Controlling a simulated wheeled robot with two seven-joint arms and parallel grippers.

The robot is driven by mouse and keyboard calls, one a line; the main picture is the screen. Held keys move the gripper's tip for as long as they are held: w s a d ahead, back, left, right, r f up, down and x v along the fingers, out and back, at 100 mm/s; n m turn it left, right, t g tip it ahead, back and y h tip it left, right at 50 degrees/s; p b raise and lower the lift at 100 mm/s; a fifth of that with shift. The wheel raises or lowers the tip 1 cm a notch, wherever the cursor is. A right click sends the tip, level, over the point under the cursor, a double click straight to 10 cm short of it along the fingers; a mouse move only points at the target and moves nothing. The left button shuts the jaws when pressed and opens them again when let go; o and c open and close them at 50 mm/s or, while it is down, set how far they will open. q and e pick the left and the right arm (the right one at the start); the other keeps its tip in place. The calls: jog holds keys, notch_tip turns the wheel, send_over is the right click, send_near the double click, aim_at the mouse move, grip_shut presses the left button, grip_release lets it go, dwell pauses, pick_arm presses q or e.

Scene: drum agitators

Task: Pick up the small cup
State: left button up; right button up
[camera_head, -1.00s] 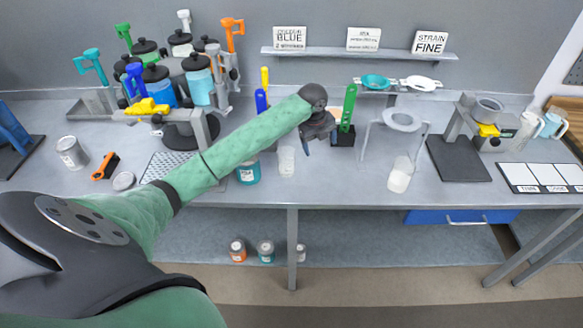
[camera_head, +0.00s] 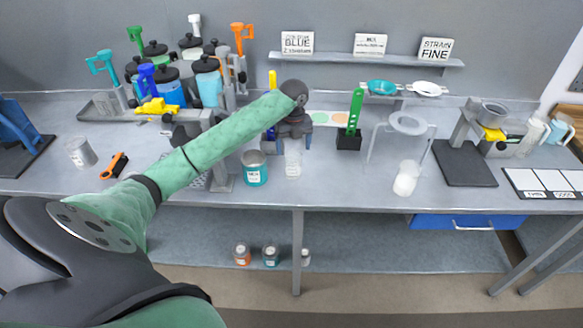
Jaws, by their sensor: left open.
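A small translucent cup (camera_head: 293,164) stands upright on the bench, just right of a teal-filled jar. My left gripper (camera_head: 293,142) is open, with its fingers pointing down at the cup's top. One finger shows on each side as seen from here. I cannot tell whether either finger touches the cup. A second whitish cup (camera_head: 406,178) stands farther right near the bench's front edge. My right gripper is not in view.
The teal-filled jar (camera_head: 254,169) stands close to the left of the small cup. A green-handled tool in a black holder (camera_head: 348,140) and a ring stand (camera_head: 408,124) are to the right. Dispenser jars (camera_head: 168,88) crowd the back left. The bench between the two cups is clear.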

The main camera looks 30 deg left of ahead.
aim_at(293, 161)
pick_arm(q)
jog(key=shift+f+p, duration=0.5)
jog(key=shift+f, duration=0.65)
jog(key=shift+s+f+p, duration=0.1)
jog(key=shift+f+p, duration=0.6)
jog(key=shift+p, duration=0.35)
notch_tip(293, 161, down, 3)
jog(key=shift+r+p, duration=0.1)
jog(key=shift+p, duration=0.8)
jog(key=shift+a+f, duration=0.1)
jog(key=shift+f, duration=0.4)
jog(key=c, duration=1.1)
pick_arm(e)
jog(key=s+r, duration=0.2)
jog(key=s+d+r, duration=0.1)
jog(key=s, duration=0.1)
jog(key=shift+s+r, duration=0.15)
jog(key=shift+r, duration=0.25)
pick_arm(q)
jog(key=shift+r, duration=0.1)
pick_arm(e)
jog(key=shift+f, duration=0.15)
